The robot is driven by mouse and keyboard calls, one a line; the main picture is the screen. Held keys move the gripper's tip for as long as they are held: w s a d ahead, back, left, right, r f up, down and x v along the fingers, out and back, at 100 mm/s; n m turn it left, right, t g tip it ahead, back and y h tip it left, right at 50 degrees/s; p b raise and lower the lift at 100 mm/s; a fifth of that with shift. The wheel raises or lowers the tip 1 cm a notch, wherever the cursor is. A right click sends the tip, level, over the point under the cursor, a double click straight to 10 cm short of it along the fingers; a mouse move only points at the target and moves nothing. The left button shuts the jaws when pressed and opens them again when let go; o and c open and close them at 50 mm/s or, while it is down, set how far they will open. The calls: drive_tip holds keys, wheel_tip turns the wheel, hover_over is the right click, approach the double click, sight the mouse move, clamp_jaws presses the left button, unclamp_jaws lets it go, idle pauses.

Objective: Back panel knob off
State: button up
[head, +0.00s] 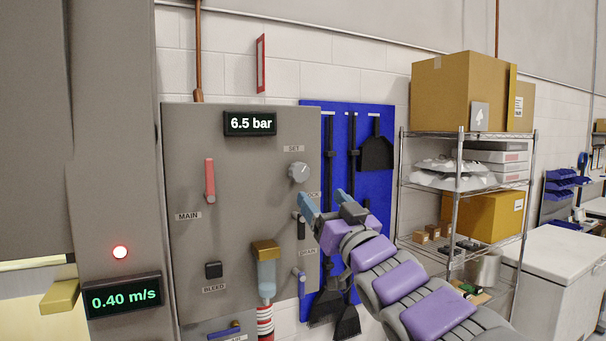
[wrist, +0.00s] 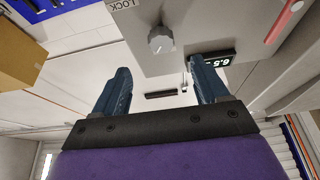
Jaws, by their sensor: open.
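A grey panel (head: 235,145) stands against the back wall. A round grey knob (head: 299,172) with a pointer sits at its upper right, below a SET label. My gripper (head: 325,204) is open and empty, with blue fingers, below and slightly right of the knob in the head view. In the wrist view the panel appears turned over. The knob (wrist: 161,40) shows there beyond the gap between the open fingertips (wrist: 160,72), apart from both. The fingers hide part of the panel's right edge in the head view.
A blue tool board (head: 377,205) and wire shelf (head: 465,190) stand to the right.

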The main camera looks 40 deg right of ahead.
sight(302, 175)
drive_tip(key=p+x, duration=0.1)
drive_tip(key=x, duration=0.9)
drive_tip(key=c, duration=1.1)
drive_tip(key=shift+o, duration=0.2)
drive_tip(key=shift+n+y+p, duration=0.4)
drive_tip(key=shift+n+p, duration=0.4)
drive_tip(key=shift+f+n+y+p, duration=0.1)
drive_tip(key=shift+n+y+p, duration=0.3)
drive_tip(key=shift+n, duration=0.4)
